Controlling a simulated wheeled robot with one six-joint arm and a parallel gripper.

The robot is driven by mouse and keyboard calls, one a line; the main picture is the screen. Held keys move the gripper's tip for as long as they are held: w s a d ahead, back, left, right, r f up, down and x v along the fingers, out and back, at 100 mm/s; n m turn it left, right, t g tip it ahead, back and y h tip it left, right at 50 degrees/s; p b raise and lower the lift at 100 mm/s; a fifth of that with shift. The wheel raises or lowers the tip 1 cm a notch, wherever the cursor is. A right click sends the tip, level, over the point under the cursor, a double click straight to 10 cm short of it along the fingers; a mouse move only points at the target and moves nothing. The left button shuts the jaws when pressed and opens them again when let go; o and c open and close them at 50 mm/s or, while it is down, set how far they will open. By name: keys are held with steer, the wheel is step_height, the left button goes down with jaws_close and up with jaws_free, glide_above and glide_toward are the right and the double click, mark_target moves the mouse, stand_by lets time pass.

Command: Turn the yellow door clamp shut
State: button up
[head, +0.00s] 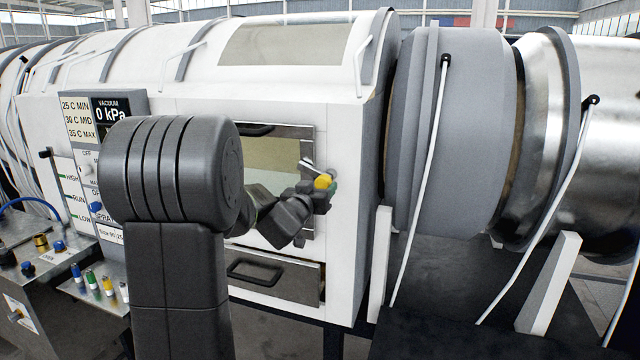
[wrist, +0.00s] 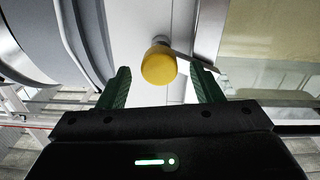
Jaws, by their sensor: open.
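The yellow door clamp (head: 323,182) is a round yellow knob at the right edge of the windowed door (head: 285,150) on the white chamber. In the wrist view the yellow clamp knob (wrist: 159,65) shows between and ahead of my fingers, with a thin metal bar running from it towards the door. My gripper (wrist: 160,88) is open, one green finger on either side of the knob. I cannot tell whether either finger touches it. In the head view my gripper (head: 325,190) is at the clamp and partly hides it.
A control panel (head: 100,110) with a vacuum readout of 0 kPa stands at the left. A drawer (head: 275,275) with a black handle is below the door. A grey ring section (head: 450,130) and white cables are to the right.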

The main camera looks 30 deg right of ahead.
steer(key=shift+x, duration=0.85)
